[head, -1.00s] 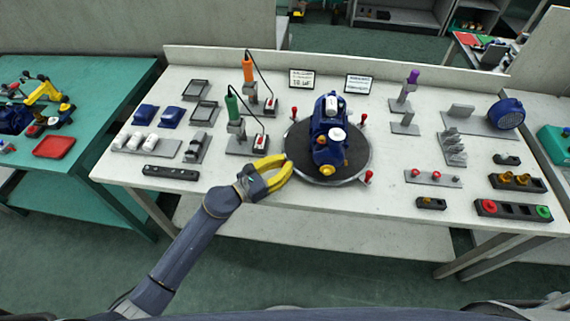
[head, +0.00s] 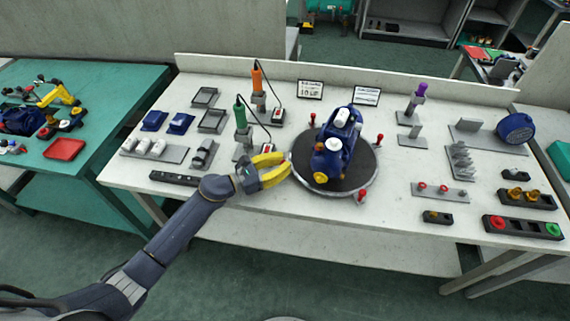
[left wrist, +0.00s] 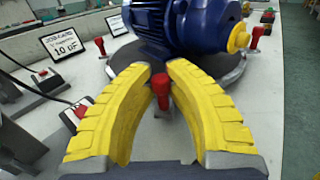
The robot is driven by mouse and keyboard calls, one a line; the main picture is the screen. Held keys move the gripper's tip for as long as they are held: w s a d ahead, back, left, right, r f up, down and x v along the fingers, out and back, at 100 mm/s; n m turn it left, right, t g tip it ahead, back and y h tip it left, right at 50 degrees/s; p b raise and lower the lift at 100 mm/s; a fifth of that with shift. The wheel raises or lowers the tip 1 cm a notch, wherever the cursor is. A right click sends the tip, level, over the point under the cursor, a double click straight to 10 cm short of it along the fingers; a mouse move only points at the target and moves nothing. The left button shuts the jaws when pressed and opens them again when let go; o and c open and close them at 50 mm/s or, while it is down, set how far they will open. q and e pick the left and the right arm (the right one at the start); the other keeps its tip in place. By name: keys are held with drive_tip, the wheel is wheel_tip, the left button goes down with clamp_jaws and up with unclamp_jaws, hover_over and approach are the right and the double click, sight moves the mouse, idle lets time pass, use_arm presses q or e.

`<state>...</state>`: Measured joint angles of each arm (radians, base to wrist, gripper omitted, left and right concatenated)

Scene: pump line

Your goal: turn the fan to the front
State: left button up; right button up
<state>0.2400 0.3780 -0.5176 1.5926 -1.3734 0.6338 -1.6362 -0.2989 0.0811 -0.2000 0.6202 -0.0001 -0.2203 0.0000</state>
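A blue pump motor (head: 334,150) lies on the round dark turntable (head: 365,165). Its yellow-capped end (head: 320,178) faces front-left, and its other end points to the back right. The turntable has red-knobbed pegs around its rim: back (head: 313,119), right (head: 379,138) and front (head: 361,196). My left gripper (head: 285,165) is at the left rim. In the left wrist view its yellow fingers (left wrist: 160,78) close in on both sides of a red peg (left wrist: 163,95), and the motor (left wrist: 180,20) stands beyond. I see no right gripper.
A blue round grilled cover (head: 515,128) stands at the right of the bench. Corded green (head: 240,112) and orange (head: 257,77) tools stand behind my left gripper. Trays and small parts lie left; button boxes (head: 522,227) lie front right. Bench front of the turntable is clear.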

use_arm(q)
drive_tip(key=o, duration=0.6)
drive_tip(key=v, duration=1.2)
